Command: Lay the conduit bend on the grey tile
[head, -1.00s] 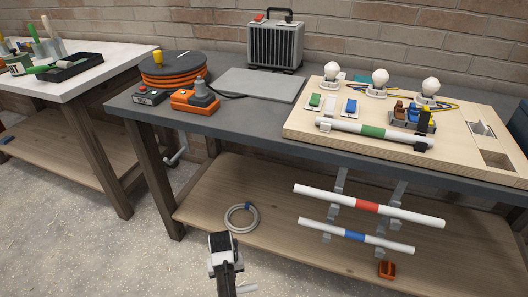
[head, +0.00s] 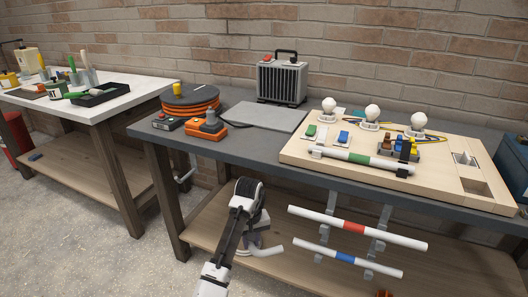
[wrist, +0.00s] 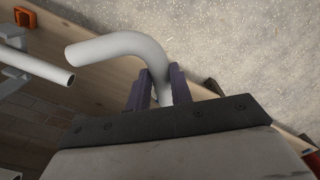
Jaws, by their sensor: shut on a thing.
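The conduit bend (head: 266,251) is a pale grey curved tube. My gripper (head: 254,238) is shut on it, in front of the bench and below its top. In the wrist view the two dark fingers (wrist: 158,92) close around one end of the bend (wrist: 118,45), and its curved free end reaches left. My arm partly hides the gripped end in the head view. The grey tile (head: 267,116) lies flat and bare on the bench top, in front of the heater, apart from my gripper.
The bench (head: 250,153) also carries an orange cable reel (head: 190,104), an orange plug box (head: 208,128), a heater (head: 282,80) and a wooden board (head: 330,173) with bulbs. Striped red (head: 385,234) and blue (head: 375,264) tubes hang on brackets below the front edge.

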